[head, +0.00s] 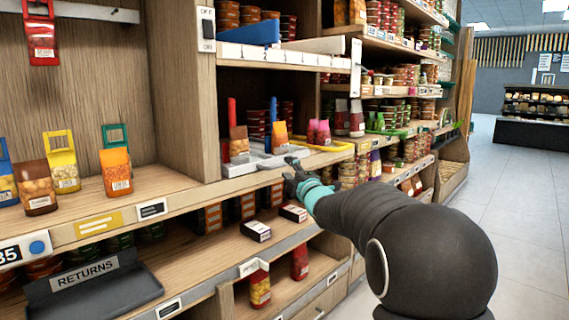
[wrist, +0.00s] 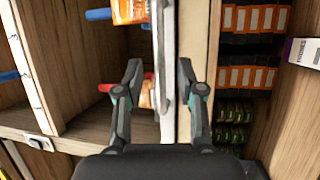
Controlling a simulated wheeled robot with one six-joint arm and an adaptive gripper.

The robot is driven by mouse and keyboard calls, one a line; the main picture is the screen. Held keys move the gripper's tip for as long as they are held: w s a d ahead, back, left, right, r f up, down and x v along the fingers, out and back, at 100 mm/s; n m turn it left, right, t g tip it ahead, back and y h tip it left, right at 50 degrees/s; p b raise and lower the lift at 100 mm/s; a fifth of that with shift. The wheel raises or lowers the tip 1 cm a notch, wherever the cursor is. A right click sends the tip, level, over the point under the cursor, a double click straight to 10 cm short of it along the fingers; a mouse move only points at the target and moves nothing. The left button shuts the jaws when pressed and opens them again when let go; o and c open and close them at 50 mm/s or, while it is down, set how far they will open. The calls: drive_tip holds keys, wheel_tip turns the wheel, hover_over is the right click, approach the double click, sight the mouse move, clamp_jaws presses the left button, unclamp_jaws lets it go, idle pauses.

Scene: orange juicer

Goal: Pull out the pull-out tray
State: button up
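The pull-out tray (head: 262,159) is a shallow light grey tray on the middle shelf, left of centre in the head view. Packets with a red handle (head: 238,140) and a blue handle (head: 279,131) stand in it. My gripper (head: 293,168) is at the tray's front right, by the shelf edge. In the wrist view, the tray's pale front rim (wrist: 164,60) runs upright between the two separated fingers of my gripper (wrist: 160,70). Space shows between the left finger and the rim; I cannot tell whether the right finger touches anything. Part of the rim is hidden by my gripper.
A yellow-edged tray (head: 335,147) lies just right of my gripper. The wooden shelf edge (head: 205,190) runs below the tray, and small dark boxes (head: 257,231) sit on the shelf beneath. A black returns tray (head: 95,290) projects at lower left. The aisle floor (head: 500,200) is clear.

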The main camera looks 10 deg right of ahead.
sight(285, 165)
drive_tip(key=shift+x, duration=2.1)
clamp_jaws()
